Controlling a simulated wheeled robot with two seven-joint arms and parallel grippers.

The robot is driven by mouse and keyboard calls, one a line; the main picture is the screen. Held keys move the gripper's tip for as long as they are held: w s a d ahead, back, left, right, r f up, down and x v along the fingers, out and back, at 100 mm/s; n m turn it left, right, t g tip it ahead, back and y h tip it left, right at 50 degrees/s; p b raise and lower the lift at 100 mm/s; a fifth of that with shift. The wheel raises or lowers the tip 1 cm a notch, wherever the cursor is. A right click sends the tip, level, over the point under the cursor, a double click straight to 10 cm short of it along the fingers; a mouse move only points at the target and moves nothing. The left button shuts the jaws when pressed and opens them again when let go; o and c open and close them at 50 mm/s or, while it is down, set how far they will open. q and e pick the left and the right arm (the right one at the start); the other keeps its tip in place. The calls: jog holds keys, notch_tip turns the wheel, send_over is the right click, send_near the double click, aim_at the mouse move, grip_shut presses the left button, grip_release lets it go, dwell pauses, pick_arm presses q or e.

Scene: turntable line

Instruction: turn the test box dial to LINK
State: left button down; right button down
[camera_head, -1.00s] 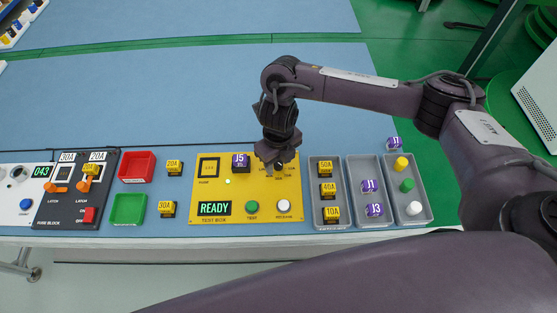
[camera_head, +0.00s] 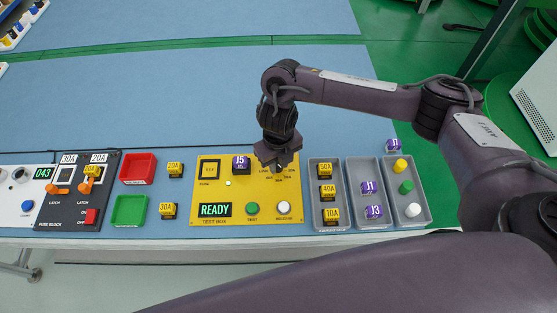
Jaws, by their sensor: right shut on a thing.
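The yellow test box (camera_head: 230,190) lies near the table's front edge. Its display (camera_head: 215,210) reads READY. A purple block marked J5 (camera_head: 241,163) sits in its upper middle. My right gripper (camera_head: 277,167) points down over the box's upper right part and is shut on the dial there. The dial is hidden by the gripper, so its setting cannot be read. Parts of the small labels around it show, too small to read. A green button (camera_head: 253,208) and a white button (camera_head: 283,207) are below. My left gripper is not in view.
Grey trays (camera_head: 364,211) with yellow, purple and coloured pieces stand to the right. Yellow 20A (camera_head: 174,169) and 30A (camera_head: 167,210) fuses, a red bin (camera_head: 138,169), a green bin (camera_head: 129,211) and the fuse block (camera_head: 68,214) are left. The blue table behind is clear.

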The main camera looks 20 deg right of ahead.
jog(key=m+p, duration=0.3)
jog(key=m, duration=0.3)
jog(key=shift+r+p, duration=0.2)
jog(key=shift+p, duration=0.1)
jog(key=m+p, duration=0.4)
jog(key=m, duration=0.2)
jog(key=shift+m+p, duration=0.3)
jog(key=m+p, duration=0.3)
jog(key=shift+m, duration=0.3)
jog(key=m+p, duration=0.3)
jog(key=shift+a+m, duration=0.1)
jog(key=shift+m, duration=0.2)
jog(key=m+p, duration=0.1)
jog(key=m, duration=0.1)
jog(key=shift+m+p, duration=0.3)
jog(key=shift+p, duration=0.05)
jog(key=shift+w+f+m+p, duration=0.1)
jog(key=shift+m+p, duration=0.85)
jog(key=shift+m, duration=0.45)
jog(key=c, duration=2.2)
grip_release()
jog(key=c, duration=1.2)
grip_release()
